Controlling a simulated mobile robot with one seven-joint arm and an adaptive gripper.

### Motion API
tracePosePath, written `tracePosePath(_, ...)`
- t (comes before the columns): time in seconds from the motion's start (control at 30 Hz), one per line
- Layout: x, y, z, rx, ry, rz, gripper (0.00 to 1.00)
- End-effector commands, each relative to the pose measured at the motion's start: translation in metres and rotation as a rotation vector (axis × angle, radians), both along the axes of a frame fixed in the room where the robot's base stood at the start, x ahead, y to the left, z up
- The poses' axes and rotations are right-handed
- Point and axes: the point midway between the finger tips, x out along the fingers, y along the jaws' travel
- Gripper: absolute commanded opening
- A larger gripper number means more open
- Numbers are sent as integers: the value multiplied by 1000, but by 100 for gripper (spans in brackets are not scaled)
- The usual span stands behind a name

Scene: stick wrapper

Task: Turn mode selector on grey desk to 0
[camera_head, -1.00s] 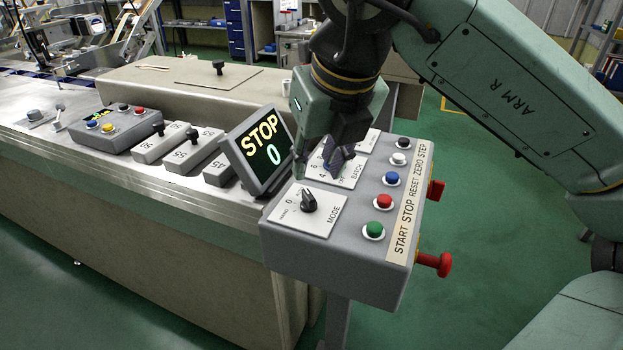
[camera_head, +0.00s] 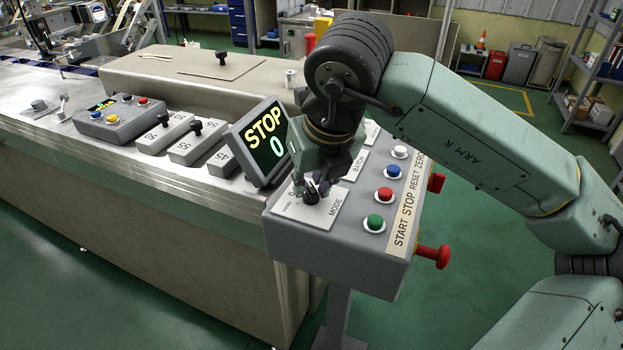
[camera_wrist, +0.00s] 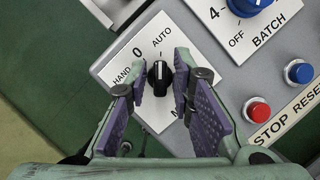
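The mode selector (camera_head: 311,196) is a black knob on a white plate (camera_head: 300,213) on the sloped grey desk (camera_head: 285,245). In the wrist view the knob (camera_wrist: 159,78) has its white line pointing up toward the AUTO mark; the 0 mark is up and left of it, and HAND is farther left. My gripper (camera_head: 311,186) is low at the knob. In the wrist view my gripper (camera_wrist: 160,72) is open, with one finger on each side of the knob and a visible gap on both sides. The lower part of the plate is partly hidden by the fingers.
A blue BATCH knob (camera_wrist: 248,5) is up and right in the wrist view. Blue (camera_head: 393,172), red (camera_head: 385,194) and green (camera_head: 375,222) buttons line the desk's right part. A red mushroom knob (camera_head: 434,256) sticks out at the side. The display (camera_head: 262,143) reads STOP 0 close to my gripper.

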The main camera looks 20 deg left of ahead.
Motion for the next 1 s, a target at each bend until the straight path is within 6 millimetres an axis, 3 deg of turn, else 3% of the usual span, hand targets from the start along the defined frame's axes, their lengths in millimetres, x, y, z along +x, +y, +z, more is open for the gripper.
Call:
tracePosePath(0.3, 0, 0, 0, 0, 0, 0, 0)
tracePosePath(0.73, 0, 0, -1, 0, 0, 14, 0)
tracePosePath(1.0, 1, 0, -4, 2, -1, 131, 0)
